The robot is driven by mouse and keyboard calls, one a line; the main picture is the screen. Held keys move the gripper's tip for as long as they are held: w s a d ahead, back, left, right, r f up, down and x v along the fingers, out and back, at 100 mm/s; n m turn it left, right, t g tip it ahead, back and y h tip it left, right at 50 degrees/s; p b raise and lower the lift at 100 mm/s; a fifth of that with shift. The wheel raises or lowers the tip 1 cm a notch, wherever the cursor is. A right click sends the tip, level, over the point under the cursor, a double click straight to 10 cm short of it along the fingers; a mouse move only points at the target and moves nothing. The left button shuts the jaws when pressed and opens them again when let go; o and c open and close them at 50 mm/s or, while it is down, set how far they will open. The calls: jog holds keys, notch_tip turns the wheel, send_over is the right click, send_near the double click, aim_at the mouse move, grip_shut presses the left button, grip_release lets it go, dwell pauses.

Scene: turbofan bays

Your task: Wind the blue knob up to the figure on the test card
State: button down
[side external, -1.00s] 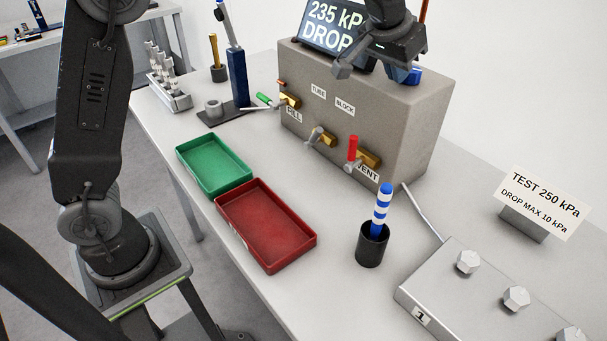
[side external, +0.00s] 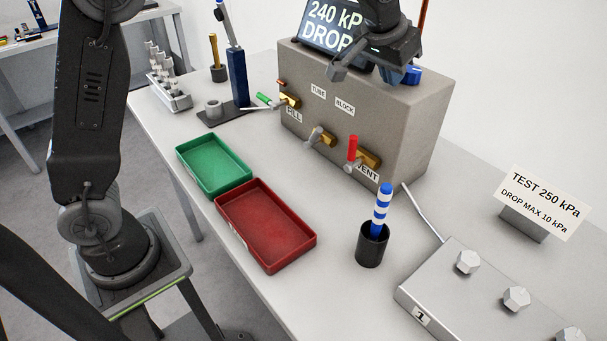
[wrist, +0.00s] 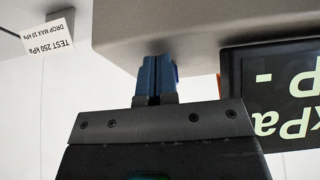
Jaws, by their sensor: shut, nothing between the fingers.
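The blue knob (side external: 413,75) sits on top of the grey test box (side external: 345,105), partly hidden behind my gripper (side external: 397,72). The test card (side external: 543,203) reads "TEST 250 kPa, DROP MAX 10 kPa".
The box front has a green-handled fill valve (side external: 268,100) and a red-handled vent valve (side external: 352,148). A green tray (side external: 180,160) and a red tray (side external: 225,215) lie in front. A black cup (side external: 371,250) holds a blue-and-white striped stick. A metal block (side external: 440,275) stands at the right.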

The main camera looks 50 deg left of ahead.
jog(key=shift+d+r, duration=0.15)
jog(key=shift+r, duration=3.15)
jog(key=shift+w+d+f, duration=0.1)
jog(key=shift+w+f, duration=0.05)
jog(key=shift+f, duration=1.35)
jog(key=shift+w+f, duration=0.15)
jog(key=shift+f, duration=1.35)
jog(key=shift+f, duration=0.2)
jog(key=shift+s+a, duration=0.15)
jog(key=shift+a, duration=0.05)
